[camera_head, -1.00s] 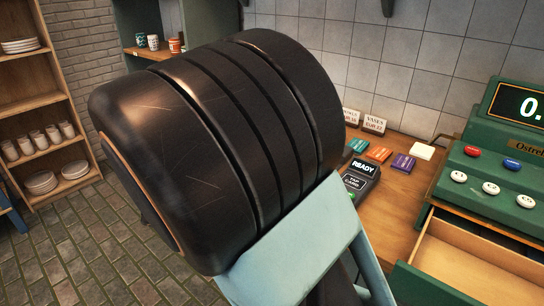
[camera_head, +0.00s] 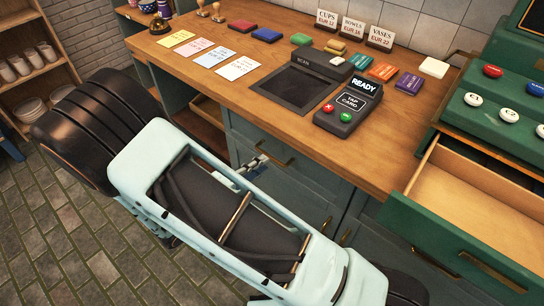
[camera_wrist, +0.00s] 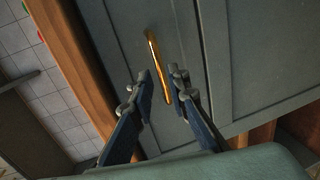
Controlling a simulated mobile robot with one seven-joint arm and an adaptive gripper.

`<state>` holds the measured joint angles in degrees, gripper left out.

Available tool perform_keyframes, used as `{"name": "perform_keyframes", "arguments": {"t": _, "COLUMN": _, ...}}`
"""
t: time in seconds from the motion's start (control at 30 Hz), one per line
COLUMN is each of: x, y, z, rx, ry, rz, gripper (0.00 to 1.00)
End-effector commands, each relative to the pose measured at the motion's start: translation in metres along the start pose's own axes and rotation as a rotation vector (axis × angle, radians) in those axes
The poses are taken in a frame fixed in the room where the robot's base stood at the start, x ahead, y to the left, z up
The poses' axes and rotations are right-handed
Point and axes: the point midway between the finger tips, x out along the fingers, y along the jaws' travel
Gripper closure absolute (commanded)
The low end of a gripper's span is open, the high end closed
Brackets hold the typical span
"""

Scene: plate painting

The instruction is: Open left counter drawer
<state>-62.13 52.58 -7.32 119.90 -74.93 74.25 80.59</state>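The grey-green counter drawer front (camera_head: 310,176) has a brass bar handle (camera_head: 278,158) and sits shut below the wooden counter top. My gripper (camera_head: 255,166) is at the left end of this handle, partly hidden by my arm. In the wrist view, my gripper (camera_wrist: 161,73) is open, with one dark finger on each side of the brass handle (camera_wrist: 155,62). Gaps show between the fingers and the handle. The drawer front (camera_wrist: 186,50) fills the middle behind it.
The green cash register's drawer (camera_head: 470,195) stands open at the right. An open wooden compartment (camera_head: 207,112) shows left of the drawer. Tiled floor (camera_head: 60,245) is free at lower left.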

Motion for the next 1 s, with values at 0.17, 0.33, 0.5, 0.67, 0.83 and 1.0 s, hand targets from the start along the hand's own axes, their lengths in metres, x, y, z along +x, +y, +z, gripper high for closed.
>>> {"name": "perform_keyframes", "arguments": {"t": 0.17, "x": 0.032, "y": 0.000, "z": 0.001, "rx": 0.000, "ry": -0.003, "rz": -0.001, "gripper": 0.84}}
{"name": "perform_keyframes", "arguments": {"t": 0.33, "x": 0.050, "y": 0.000, "z": 0.000, "rx": 0.000, "ry": -0.001, "rz": 0.000, "gripper": 0.84}}
{"name": "perform_keyframes", "arguments": {"t": 0.5, "x": 0.056, "y": 0.000, "z": 0.000, "rx": 0.002, "ry": -0.001, "rz": -0.002, "gripper": 0.84}}
{"name": "perform_keyframes", "arguments": {"t": 0.67, "x": 0.056, "y": 0.000, "z": 0.000, "rx": 0.002, "ry": 0.000, "rz": -0.002, "gripper": 0.84}}
{"name": "perform_keyframes", "arguments": {"t": 0.83, "x": 0.056, "y": 0.000, "z": 0.000, "rx": 0.001, "ry": 0.000, "rz": -0.001, "gripper": 0.99}}
{"name": "perform_keyframes", "arguments": {"t": 1.0, "x": 0.055, "y": 0.000, "z": 0.000, "rx": 0.001, "ry": 0.000, "rz": -0.001, "gripper": 1.00}}
